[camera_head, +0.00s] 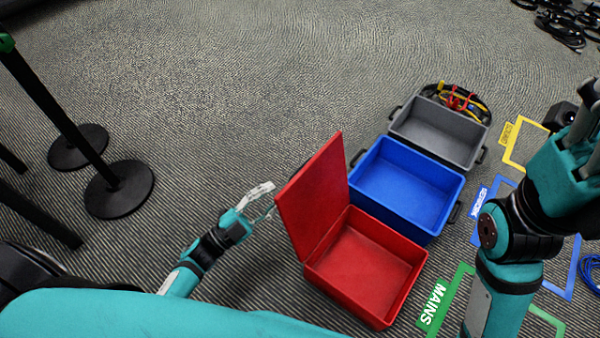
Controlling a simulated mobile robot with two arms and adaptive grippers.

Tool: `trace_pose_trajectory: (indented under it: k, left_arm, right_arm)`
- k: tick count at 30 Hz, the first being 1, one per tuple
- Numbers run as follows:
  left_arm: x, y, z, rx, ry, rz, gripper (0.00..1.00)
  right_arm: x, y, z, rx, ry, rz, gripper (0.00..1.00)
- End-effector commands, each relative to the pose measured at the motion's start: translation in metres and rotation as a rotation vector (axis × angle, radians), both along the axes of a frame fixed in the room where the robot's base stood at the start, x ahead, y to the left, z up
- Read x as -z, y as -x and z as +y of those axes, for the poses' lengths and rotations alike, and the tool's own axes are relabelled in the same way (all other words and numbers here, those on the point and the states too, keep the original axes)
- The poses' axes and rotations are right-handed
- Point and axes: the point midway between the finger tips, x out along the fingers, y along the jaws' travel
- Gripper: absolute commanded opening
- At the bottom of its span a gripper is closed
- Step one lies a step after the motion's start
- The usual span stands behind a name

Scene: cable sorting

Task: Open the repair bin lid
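The red bin (372,262) is the only bin here with a lid, and it is empty. Its red lid (314,196) stands up on the bin's left side, tilted slightly outward, so the inside is exposed. My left gripper (270,201) is just left of the lid's outer face, with its pale fingers spread apart and nothing between them. Whether a fingertip touches the lid I cannot tell. My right gripper (588,112) is at the right edge, far from the lid and partly cut off by the frame.
An empty blue bin (405,190) and grey bin (438,132) stand in a row behind the red one. Cables lie beyond the grey bin and at top right. Coloured floor outlines, one marked MAINS (434,305), lie to the right. Black posts (119,189) stand at left.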

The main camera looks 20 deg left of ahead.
Motion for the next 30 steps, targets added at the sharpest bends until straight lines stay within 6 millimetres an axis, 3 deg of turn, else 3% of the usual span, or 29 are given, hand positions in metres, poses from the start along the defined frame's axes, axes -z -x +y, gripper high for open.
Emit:
trace_pose_trajectory:
  k: [6,13,26,30]
  left_arm:
    - [-0.012,-0.038,-0.026,0.000,0.002,-0.004,0.23]
    - [-0.022,-0.065,-0.045,0.000,0.000,-0.002,0.23]
    - [-0.026,-0.073,-0.051,0.000,0.001,0.001,0.23]
    - [-0.026,-0.073,-0.051,0.000,0.001,0.001,0.06]
  right_arm:
    - [-0.003,0.006,0.001,0.002,0.003,-0.042,0.40]
    - [-0.008,0.011,0.002,0.004,0.006,-0.070,0.40]
    - [-0.011,0.013,0.002,0.005,0.007,-0.079,0.40]
    - [-0.011,0.013,0.002,0.005,0.007,-0.079,0.40]
